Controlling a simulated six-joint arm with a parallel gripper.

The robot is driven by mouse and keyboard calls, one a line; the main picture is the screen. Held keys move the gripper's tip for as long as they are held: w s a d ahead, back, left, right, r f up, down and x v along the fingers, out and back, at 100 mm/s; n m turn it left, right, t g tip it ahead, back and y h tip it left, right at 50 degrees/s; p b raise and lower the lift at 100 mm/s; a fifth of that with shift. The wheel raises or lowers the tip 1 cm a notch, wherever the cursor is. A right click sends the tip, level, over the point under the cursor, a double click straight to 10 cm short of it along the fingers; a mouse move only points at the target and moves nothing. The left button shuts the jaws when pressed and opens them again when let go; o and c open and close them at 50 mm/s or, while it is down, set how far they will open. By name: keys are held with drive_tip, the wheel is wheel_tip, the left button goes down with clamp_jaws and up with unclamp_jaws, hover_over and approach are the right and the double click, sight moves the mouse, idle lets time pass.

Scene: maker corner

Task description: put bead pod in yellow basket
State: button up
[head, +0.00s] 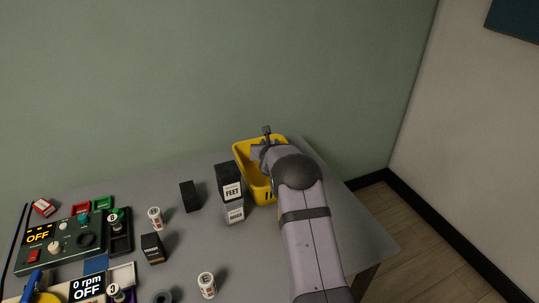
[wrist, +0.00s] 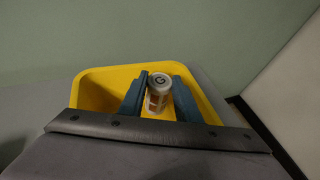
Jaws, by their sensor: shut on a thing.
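The yellow basket (head: 240,153) stands at the back right of the table, partly hidden by my arm. It also shows in the wrist view (wrist: 92,92), around and below the fingers. My gripper (wrist: 160,84) is shut on a small pod with a pale round lid and an orange-brown band, which I take to be the bead pod (wrist: 159,101). The pod is between the two blue-grey fingers, over the basket's opening. I cannot tell whether it touches the basket floor. In the head view my gripper is mostly hidden behind my wrist, and the pod does not show.
Dark boxes (head: 229,182), one labelled FEET, stand just left of the basket. White-labelled pods (head: 155,218) (head: 207,285) and a small black box (head: 153,248) stand further left. A green control panel (head: 65,240) fills the left end. The table's right side (head: 350,225) is clear.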

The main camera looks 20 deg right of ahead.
drive_tip(key=shift+f+p, duration=0.6)
drive_tip(key=shift+f, duration=2)
drive_tip(key=shift+f+b, duration=0.2)
drive_tip(key=shift+b, duration=0.1)
drive_tip(key=o, duration=1.1)
drive_tip(key=shift+r, duration=0.2)
drive_tip(key=shift+b+v, duration=1.25)
drive_tip(key=shift+v, duration=4.8)
drive_tip(key=shift+f, duration=0.1)
